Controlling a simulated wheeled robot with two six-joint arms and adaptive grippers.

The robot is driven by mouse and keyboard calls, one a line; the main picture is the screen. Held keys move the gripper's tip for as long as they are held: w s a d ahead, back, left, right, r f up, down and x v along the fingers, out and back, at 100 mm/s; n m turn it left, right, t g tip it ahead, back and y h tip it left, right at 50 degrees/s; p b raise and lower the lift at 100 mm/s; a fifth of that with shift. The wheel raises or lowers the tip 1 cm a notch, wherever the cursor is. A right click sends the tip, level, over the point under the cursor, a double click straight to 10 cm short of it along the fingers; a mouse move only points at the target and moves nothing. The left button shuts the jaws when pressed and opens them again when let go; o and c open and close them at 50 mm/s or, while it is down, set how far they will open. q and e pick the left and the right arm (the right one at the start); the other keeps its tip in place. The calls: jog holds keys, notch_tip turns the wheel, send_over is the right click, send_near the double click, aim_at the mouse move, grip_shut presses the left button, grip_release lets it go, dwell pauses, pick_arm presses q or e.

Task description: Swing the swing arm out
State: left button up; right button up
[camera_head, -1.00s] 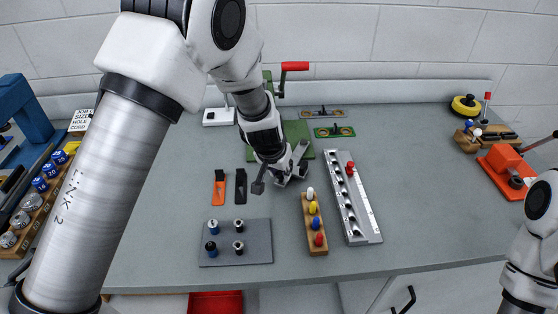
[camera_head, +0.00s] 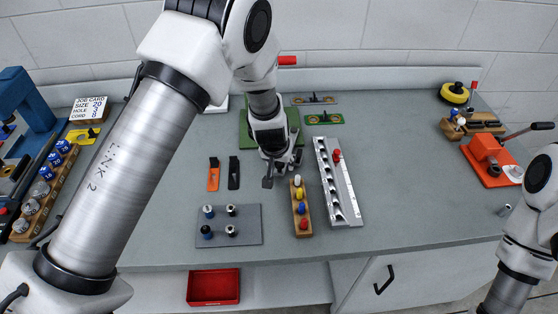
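A green fixture base (camera_head: 245,135) stands at the back middle of the bench, mostly hidden behind my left arm. A red handle end (camera_head: 287,60) shows just right of my arm above it. No part that I can clearly name as the swing arm shows; it may be hidden behind my arm. My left gripper (camera_head: 281,172) points down at the front edge of the green base, with its dark fingers spread and nothing seen between them. I cannot tell whether it touches the fixture. My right arm shows at the right edge; its gripper is out of view.
In front lie a grey plate with pegs (camera_head: 228,240), a wooden block with coloured pegs (camera_head: 302,226) and a long metal rail (camera_head: 345,200). An orange clamp (camera_head: 486,155) stands at right. Right of the rail, the bench is mostly clear.

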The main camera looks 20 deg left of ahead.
pick_arm(q)
jog(key=shift+d, duration=0.1)
jog(key=shift+s+r, duration=0.1)
jog(key=shift+r, duration=0.2)
jog(key=v, duration=1.1)
jog(key=shift+r, duration=0.2)
